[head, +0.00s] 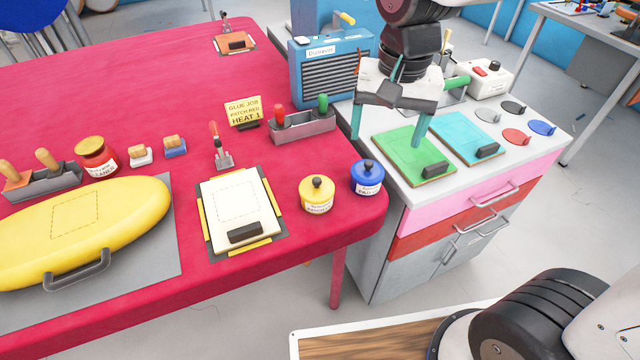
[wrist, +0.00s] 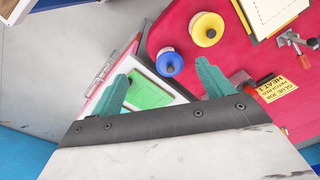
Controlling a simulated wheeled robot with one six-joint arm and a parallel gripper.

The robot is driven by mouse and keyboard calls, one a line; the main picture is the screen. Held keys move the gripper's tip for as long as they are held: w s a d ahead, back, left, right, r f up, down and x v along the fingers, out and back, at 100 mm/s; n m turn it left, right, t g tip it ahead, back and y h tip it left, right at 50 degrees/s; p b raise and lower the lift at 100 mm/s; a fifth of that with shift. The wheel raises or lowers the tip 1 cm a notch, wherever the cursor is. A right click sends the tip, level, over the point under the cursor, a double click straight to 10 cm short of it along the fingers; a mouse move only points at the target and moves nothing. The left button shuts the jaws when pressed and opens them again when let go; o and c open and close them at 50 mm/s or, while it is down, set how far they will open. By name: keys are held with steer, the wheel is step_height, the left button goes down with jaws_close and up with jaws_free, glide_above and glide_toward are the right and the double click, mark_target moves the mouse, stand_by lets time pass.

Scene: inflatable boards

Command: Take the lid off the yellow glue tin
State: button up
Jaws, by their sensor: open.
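The yellow glue tin (head: 317,198) stands upright on the red table near its right front corner. Its lid with a dark knob (head: 317,183) is on. The tin also shows in the wrist view (wrist: 206,29), upper right of centre. My gripper (head: 388,140) is open and empty, with teal fingers spread, above the grey cabinet to the right of both tins. In the wrist view my gripper (wrist: 165,88) is apart from both tins.
A metal tray (head: 303,127) with red and green handled tools, a yellow sign (head: 243,112) and a blue heater (head: 333,70) stand behind the tins. A cream board in a clamp (head: 240,208) lies left of the yellow tin. Green (head: 405,158) and cyan (head: 463,135) boards lie on the cabinet.

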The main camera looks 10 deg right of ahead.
steer(key=m, duration=0.2)
glide_above(317, 180)
steer(key=shift+g, duration=0.3)
steer(key=f, duration=0.8)
steer(key=shift+w+a, duration=0.1)
steer(key=shift+w, duration=0.2)
steer(key=shift+s+f, duration=0.2)
steer(key=shift+f, duration=3.85)
steer(key=c, duration=1.1)
